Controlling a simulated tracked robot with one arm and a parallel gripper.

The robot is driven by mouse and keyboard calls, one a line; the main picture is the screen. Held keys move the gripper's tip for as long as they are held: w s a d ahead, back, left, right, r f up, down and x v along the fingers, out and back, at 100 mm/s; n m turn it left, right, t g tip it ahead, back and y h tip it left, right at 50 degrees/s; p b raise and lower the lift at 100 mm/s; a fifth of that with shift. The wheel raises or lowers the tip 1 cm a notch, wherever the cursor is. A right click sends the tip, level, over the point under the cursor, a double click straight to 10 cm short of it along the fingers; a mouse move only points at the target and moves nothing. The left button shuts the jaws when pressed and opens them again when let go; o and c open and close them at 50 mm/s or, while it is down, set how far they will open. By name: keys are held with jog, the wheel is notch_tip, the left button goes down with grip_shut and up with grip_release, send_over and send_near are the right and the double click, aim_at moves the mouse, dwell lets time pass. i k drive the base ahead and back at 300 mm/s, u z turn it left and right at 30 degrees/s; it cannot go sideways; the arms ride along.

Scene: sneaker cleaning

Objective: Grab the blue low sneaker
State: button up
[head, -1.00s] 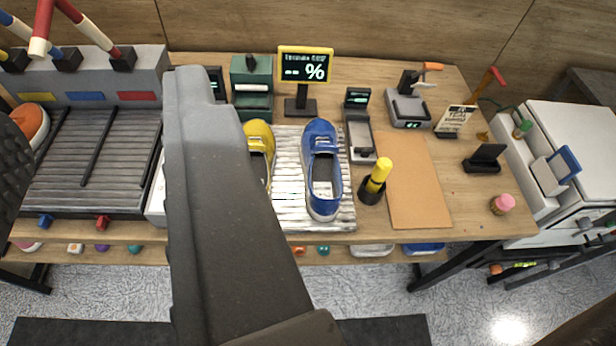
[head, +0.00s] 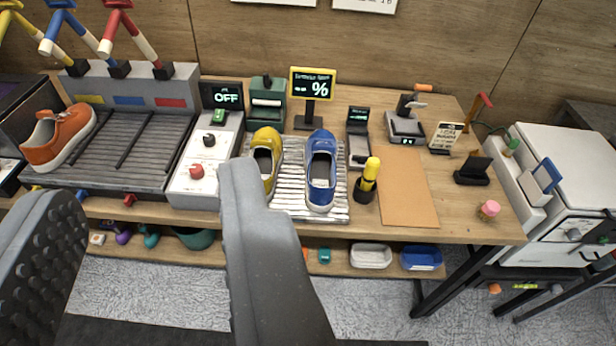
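The blue low sneaker (head: 321,168) lies on a ribbed silver plate (head: 342,205) near the middle of the table, its opening facing up. A yellow sneaker (head: 267,145) lies beside it on the left, partly hidden by my right finger. My gripper (head: 146,188) is open and empty, with its two dark grey fingers wide apart in the lower left of the view. The right finger's tip is in front of the yellow sneaker and the white control box. The blue sneaker stands to the right of both fingers.
An orange sneaker (head: 60,137) sits on a dark slatted bed (head: 120,150) at left. A yellow-topped black holder (head: 367,183) stands close to the right of the plate. A brown mat (head: 405,190) lies clear at right.

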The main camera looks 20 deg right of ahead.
aim_at(321, 148)
jog(key=z, duration=0.15)
jog(key=i, duration=0.85)
jog(key=u, duration=0.05)
